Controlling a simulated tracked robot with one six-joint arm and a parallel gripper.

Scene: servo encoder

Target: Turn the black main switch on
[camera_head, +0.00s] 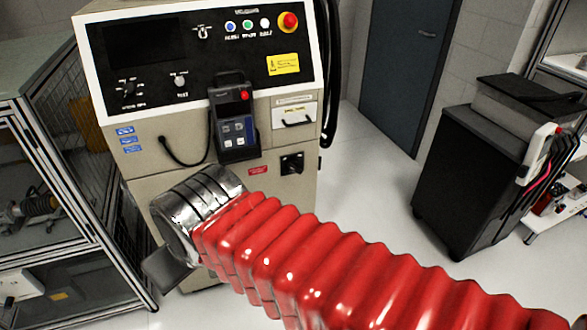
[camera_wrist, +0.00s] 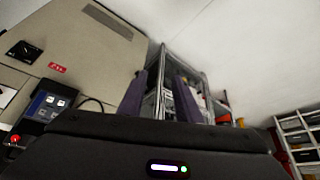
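The black main switch (camera_head: 291,163) is a small square black rotary switch on the lower front of the beige control cabinet (camera_head: 278,198), right of a small red label. It also shows in the wrist view (camera_wrist: 22,50), at the upper left. The position of its knob is too small to tell. My gripper (camera_wrist: 160,95) shows two dark fingers standing apart with nothing between them. It points away from the switch, which lies off to its left in the wrist view. In the head view my silver wrist and red sleeve hide most of the gripper and the cabinet's lower left.
A teach pendant (camera_head: 233,120) hangs on the cabinet front with a looped cable. A glass-sided enclosure (camera_head: 50,190) stands at left. A black cart (camera_head: 465,185) stands at right, a dark door (camera_head: 405,65) behind. Grey floor is free between the cabinet and the cart.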

